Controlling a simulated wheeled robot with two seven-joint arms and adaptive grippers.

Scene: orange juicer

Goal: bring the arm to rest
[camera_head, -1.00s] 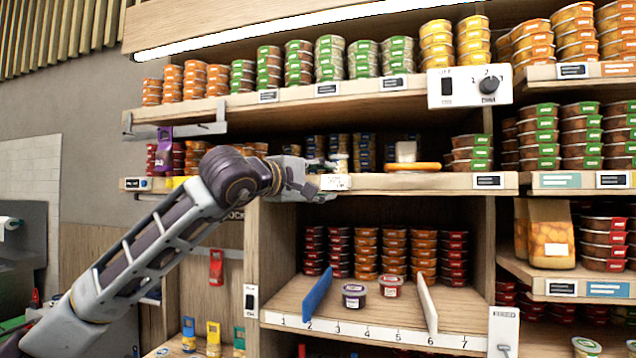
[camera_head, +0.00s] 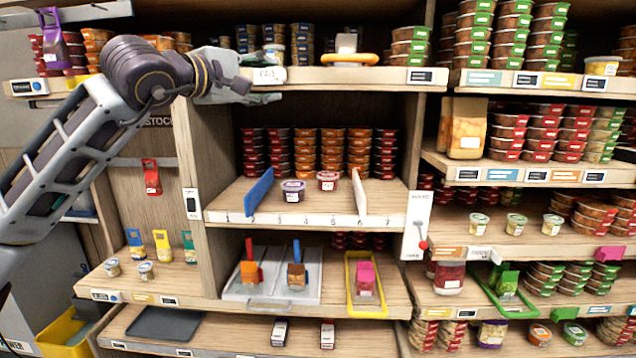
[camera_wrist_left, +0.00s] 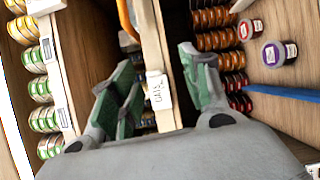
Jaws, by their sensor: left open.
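My left gripper (camera_head: 262,86) is at the front edge of the upper shelf (camera_head: 350,78) in the head view. One finger shows just below a small white label (camera_head: 268,75). In the left wrist view my left gripper (camera_wrist_left: 156,82) is open, with its green-padded fingers spread on either side of the shelf edge and the white label (camera_wrist_left: 159,90). Nothing is held between the fingers. Whether a finger touches the shelf cannot be told. My right gripper is not in view.
An orange-rimmed item (camera_head: 349,58) sits on the upper shelf right of the gripper. Below are a blue divider (camera_head: 259,190), a purple-lidded tub (camera_head: 293,190) and a red-lidded tub (camera_head: 328,180). Stacked tubs fill the shelves. The space before the lower shelf's front is clear.

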